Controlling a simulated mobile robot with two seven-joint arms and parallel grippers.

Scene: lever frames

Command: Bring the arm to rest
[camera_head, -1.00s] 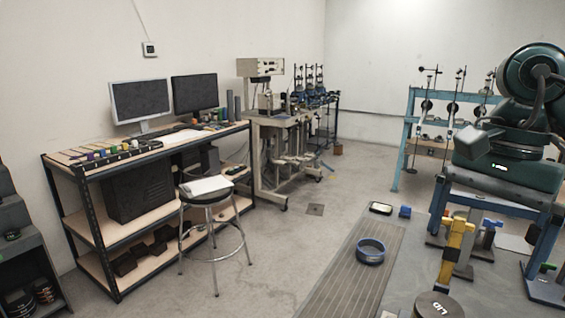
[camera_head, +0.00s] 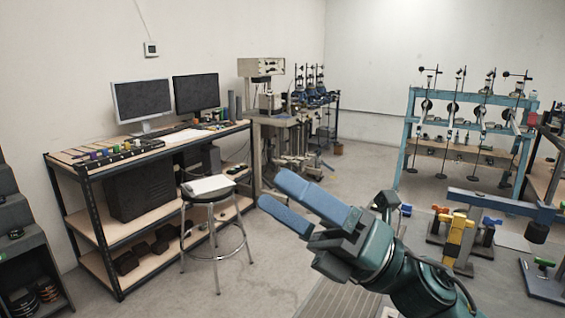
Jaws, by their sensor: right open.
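My right gripper (camera_head: 270,189) shows in the head view with its arm coming in from the lower right. Its two blue fingers point to the upper left, apart and with nothing between them. My dark green forearm (camera_head: 412,280) hides part of the floor. My left gripper is not in view.
A stool (camera_head: 211,200) with papers on it stands left of the gripper. A shelved workbench (camera_head: 100,225) stands at the left. At the right are a blue lever beam (camera_head: 500,204), a yellow stand (camera_head: 459,240) and a light-blue frame (camera_head: 408,140) with hanging rods.

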